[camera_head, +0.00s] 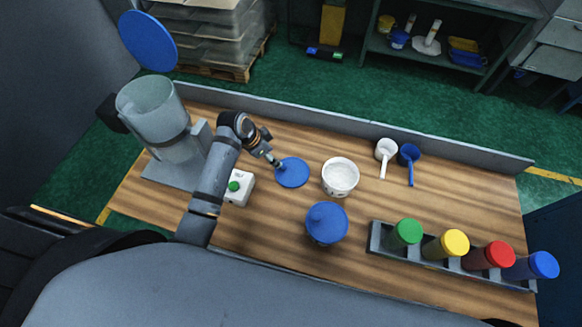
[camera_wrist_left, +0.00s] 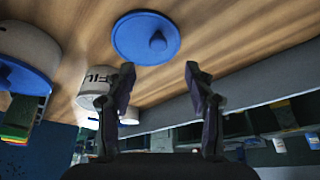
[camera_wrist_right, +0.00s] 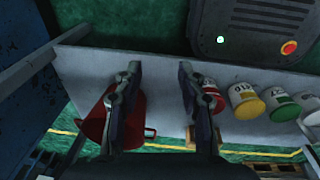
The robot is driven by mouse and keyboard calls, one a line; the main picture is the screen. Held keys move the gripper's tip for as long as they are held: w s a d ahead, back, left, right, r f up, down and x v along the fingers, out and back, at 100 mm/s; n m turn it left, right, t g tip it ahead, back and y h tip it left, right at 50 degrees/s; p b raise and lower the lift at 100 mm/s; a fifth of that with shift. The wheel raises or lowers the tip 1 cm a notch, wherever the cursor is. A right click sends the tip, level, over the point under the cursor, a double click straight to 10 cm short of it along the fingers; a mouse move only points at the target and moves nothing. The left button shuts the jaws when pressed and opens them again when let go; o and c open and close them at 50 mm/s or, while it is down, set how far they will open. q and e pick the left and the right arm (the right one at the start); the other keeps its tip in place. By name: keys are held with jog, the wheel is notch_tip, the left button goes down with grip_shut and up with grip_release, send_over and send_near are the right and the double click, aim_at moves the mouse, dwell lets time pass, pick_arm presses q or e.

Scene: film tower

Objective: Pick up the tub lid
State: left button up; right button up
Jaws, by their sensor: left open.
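The tub lid (camera_head: 292,172), a flat blue disc, lies on the wooden table left of an open white tub (camera_head: 340,180). In the left wrist view the lid (camera_wrist_left: 132,42) shows a small raised knob and lies beyond the fingertips; the tub (camera_wrist_left: 94,90) is close by, partly behind a finger. My left gripper (camera_head: 275,161) is open and empty at the lid's upper left edge; the head view does not clearly show whether it touches. My right gripper (camera_wrist_right: 158,70) is open and empty, away from the lid, in the right wrist view only.
A blue-lidded tub (camera_head: 327,224) stands in front of the lid. A white box with a green button (camera_head: 239,187) and a hopper machine (camera_head: 155,115) stand left. Two scoops (camera_head: 386,150) (camera_head: 409,155) and a rack of coloured jars (camera_head: 375,238) are right. A red bucket (camera_wrist_right: 95,122) is near my right gripper.

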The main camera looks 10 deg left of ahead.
aim_at(283, 166)
pick_arm(q)
jog(key=x, duration=0.3)
jog(key=shift+w, duration=0.15)
jog(key=shift+w+f, duration=0.15)
jog(key=shift+f, duration=0.15)
jog(key=shift+d+f+p, duration=0.15)
jog(key=shift+f+p, duration=0.05)
jog(key=shift+p, duration=0.15)
jog(key=x, duration=0.2)
jog(key=p+x, duration=0.1)
jog(key=x, duration=0.1)
jog(key=shift+s+d, duration=0.1)
jog(key=shift+s, duration=0.25)
jog(key=shift+w+f, duration=0.15)
jog(key=shift+f, duration=0.25)
jog(key=c, duration=0.9)
pick_arm(e)
jog(key=shift+w+r, duration=1)
